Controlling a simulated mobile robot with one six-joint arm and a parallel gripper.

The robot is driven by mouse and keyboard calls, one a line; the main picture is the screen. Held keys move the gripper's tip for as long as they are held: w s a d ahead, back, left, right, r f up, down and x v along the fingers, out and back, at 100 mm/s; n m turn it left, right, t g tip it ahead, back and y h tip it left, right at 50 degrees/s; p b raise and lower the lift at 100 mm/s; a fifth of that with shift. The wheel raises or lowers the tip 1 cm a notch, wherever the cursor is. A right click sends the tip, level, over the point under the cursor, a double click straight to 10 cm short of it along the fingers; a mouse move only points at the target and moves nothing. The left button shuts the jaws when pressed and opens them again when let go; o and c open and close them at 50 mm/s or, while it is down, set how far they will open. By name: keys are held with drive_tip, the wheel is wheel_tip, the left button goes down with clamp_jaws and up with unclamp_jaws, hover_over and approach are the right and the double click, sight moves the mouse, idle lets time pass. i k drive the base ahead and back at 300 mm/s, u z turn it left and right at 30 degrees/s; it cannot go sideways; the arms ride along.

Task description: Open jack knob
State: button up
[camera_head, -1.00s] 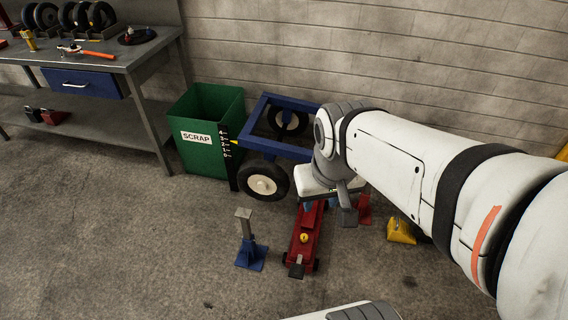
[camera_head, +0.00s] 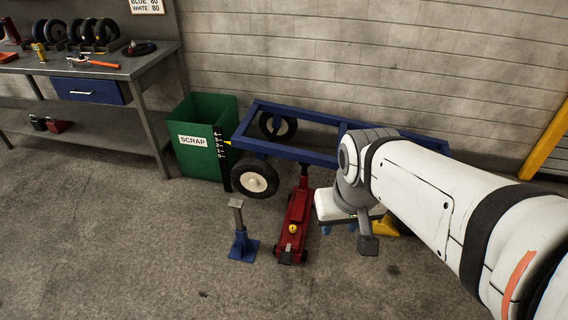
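A red floor jack (camera_head: 296,222) stands on the concrete floor, its far end under the blue cart frame (camera_head: 290,150). A small yellow knob (camera_head: 293,229) sits on top of the jack's near end. My gripper (camera_head: 368,244) is at the end of my white arm, to the right of the jack and apart from the knob. Only a grey finger part shows, so its opening cannot be made out. My arm hides part of the cart's right side.
A blue jack stand (camera_head: 242,240) with a grey post stands just left of the jack. A green scrap bin (camera_head: 206,155) and a workbench (camera_head: 122,66) are at the left. A yellow object (camera_head: 385,226) is partly behind my gripper. The front floor is clear.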

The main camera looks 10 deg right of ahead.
sight(292, 228)
drive_tip(key=u, duration=0.05)
drive_tip(key=i, duration=1)
drive_tip(key=z, duration=0.1)
